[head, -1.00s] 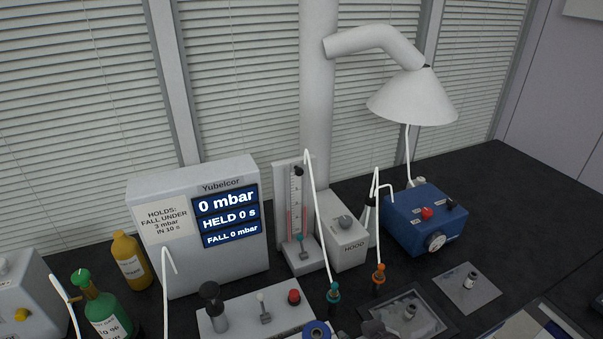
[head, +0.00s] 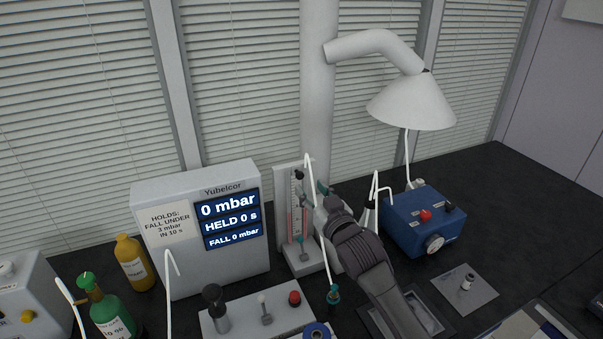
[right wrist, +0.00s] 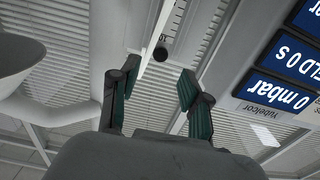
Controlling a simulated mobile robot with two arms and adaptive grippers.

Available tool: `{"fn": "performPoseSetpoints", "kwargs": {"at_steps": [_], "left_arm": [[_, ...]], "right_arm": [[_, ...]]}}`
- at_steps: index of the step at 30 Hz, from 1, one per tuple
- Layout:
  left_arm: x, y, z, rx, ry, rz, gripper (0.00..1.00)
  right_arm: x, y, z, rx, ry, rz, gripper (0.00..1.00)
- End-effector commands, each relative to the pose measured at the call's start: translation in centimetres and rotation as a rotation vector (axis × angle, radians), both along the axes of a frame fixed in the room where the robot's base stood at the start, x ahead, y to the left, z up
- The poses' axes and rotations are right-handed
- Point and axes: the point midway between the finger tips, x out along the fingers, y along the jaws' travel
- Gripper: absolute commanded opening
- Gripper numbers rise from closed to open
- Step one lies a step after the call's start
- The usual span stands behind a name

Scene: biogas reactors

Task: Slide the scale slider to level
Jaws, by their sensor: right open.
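The upright white scale (head: 283,225) with red markings stands on a small white base in the head view. A dark knob (head: 299,175) sits near its top, with a white tube beside it; I cannot tell for sure whether this knob is the slider. My right gripper (head: 314,188) is open and empty, just right of the scale's upper part. In the right wrist view a dark round knob (right wrist: 160,52) shows beyond and between the two apart fingertips (right wrist: 158,76), not gripped. My left gripper is out of view.
The display box (head: 165,258) stands left of the scale and reads 0 mbar. A blue device (head: 412,225) stands to the right, under a white lamp-shaped hood (head: 412,102). White tubes rise near my right arm. A valve panel (head: 245,323) lies in front.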

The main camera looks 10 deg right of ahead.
Motion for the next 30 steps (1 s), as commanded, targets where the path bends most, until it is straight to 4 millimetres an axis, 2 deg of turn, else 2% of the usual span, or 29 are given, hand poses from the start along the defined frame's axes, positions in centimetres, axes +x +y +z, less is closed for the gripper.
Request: {"fn": "performPoseSetpoints", "kwargs": {"at_steps": [3, 9, 15, 23, 25, 30], "left_arm": [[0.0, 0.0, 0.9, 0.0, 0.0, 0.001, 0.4], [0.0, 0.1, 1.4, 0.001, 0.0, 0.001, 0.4], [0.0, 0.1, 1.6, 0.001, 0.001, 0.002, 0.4], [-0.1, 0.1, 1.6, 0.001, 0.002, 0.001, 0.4], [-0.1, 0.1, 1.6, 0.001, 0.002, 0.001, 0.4], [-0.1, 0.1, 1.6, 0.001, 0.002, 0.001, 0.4]], "right_arm": [[2.5, 0.5, 0.3, 0.001, 0.0, -0.001, 0.47], [5.2, 1.1, 0.1, 0.001, 0.001, 0.0, 0.47], [6.3, 1.3, 0.0, 0.001, 0.001, 0.0, 0.47], [6.5, 1.3, 0.0, 0.0, 0.0, 0.0, 0.47], [6.4, 1.3, 0.0, 0.0, 0.001, 0.0, 0.4], [6.4, 1.3, 0.0, 0.0, 0.001, 0.0, 0.12]]}}
